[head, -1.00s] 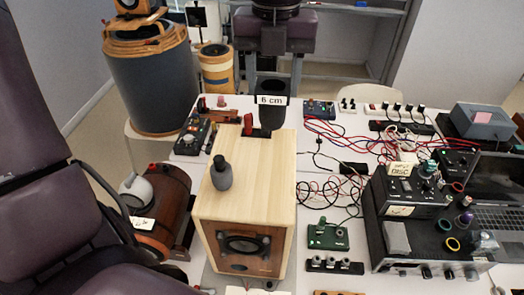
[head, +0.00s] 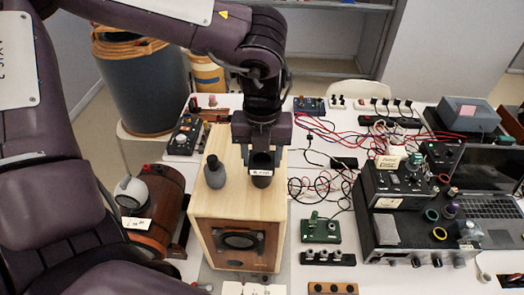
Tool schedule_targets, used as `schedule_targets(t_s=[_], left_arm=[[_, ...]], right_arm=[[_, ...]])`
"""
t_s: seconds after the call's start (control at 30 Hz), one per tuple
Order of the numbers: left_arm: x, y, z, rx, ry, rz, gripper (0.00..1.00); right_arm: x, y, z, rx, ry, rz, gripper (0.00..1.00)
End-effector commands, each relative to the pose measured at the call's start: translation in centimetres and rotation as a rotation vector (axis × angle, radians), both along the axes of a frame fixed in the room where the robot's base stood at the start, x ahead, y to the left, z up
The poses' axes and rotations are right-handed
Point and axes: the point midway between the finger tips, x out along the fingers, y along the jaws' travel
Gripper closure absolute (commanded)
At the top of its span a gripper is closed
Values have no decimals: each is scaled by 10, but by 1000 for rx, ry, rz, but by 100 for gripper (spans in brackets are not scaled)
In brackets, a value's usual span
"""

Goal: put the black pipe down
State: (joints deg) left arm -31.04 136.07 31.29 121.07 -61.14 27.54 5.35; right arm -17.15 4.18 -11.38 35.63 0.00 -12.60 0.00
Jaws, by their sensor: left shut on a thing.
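The black pipe (head: 261,180), with a white label on its upper part, is upright over the top of the light wooden speaker box (head: 236,206). My left gripper (head: 262,150) points down from above and is shut on the pipe's upper end. The pipe's lower end is close to the box top, and I cannot tell whether it touches. My right gripper is not in view.
A dark grey bottle-shaped piece (head: 215,172) stands on the box, left of the pipe. A brown wooden cylinder (head: 156,210) lies left of the box. Cables (head: 325,185), a green device (head: 320,230) and a stacked instrument (head: 410,235) are to the right.

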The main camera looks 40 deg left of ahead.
Motion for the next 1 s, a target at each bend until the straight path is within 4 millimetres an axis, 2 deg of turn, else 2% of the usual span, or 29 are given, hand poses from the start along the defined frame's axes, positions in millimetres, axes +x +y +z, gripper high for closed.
schedule_targets(t_s=[0.17, 0.2, 0.33, 0.63, 0.73, 0.87, 1.0], left_arm=[[0, 0, -1, 1, -1, 0, 77], [0, 0, -1, 1, -1, 0, 46], [0, 0, -1, 1, -1, 0, 29], [1, 0, 1, 1, -2, -1, 28], [2, 0, 7, 2, -6, -2, 28], [2, 0, 27, 2, -11, -1, 28], [2, 0, 58, 3, -10, 0, 28]], right_arm=[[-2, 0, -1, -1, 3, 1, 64], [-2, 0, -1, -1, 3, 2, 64], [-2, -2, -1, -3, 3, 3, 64], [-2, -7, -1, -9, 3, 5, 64], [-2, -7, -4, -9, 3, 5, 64], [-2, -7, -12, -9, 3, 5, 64], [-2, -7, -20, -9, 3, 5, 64]])
